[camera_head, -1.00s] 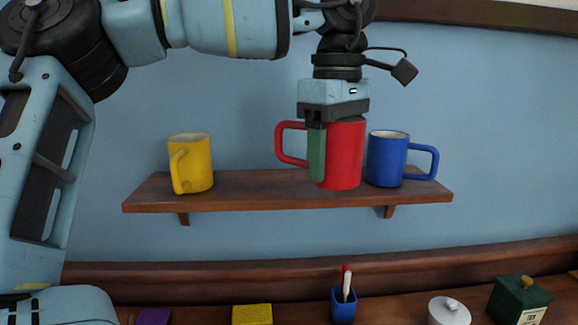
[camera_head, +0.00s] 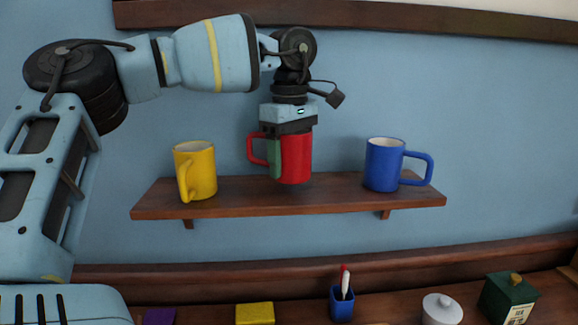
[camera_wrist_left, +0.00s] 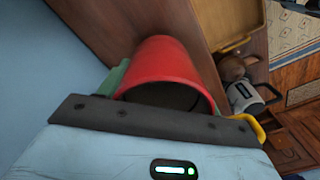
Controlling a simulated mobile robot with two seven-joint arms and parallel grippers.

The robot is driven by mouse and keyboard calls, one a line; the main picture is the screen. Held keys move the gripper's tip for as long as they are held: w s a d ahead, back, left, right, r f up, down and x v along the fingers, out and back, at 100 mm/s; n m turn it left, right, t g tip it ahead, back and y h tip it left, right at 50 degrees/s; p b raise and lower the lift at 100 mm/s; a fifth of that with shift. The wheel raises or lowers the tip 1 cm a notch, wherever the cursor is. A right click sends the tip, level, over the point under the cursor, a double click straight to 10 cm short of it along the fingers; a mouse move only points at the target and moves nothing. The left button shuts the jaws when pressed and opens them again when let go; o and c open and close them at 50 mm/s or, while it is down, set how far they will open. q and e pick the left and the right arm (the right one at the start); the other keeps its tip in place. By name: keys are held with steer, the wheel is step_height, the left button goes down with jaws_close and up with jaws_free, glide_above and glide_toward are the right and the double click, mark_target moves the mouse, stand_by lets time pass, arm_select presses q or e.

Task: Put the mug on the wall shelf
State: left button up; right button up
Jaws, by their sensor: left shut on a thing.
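A red mug (camera_head: 296,160) hangs upright from my left gripper (camera_head: 276,158), which is shut on it with a green finger showing at the handle side. The mug is over the wall shelf (camera_head: 330,204), between a yellow mug (camera_head: 200,172) and a blue mug (camera_head: 384,166) that stand on the shelf. Its base is close to the shelf top; I cannot tell whether it touches. In the left wrist view the red mug (camera_wrist_left: 166,58) fills the jaws, its open rim toward the camera. My right gripper is not in view.
Shelf space is free on both sides of the red mug. A wooden beam (camera_head: 350,22) runs above.

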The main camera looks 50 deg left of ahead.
arm_select(q)
steer(key=shift+f, duration=1.2)
steer(key=o, duration=1.2)
steer(key=shift+c, duration=0.2)
step_height(320, 180, up, 12)
steer(key=shift+r, duration=0.15)
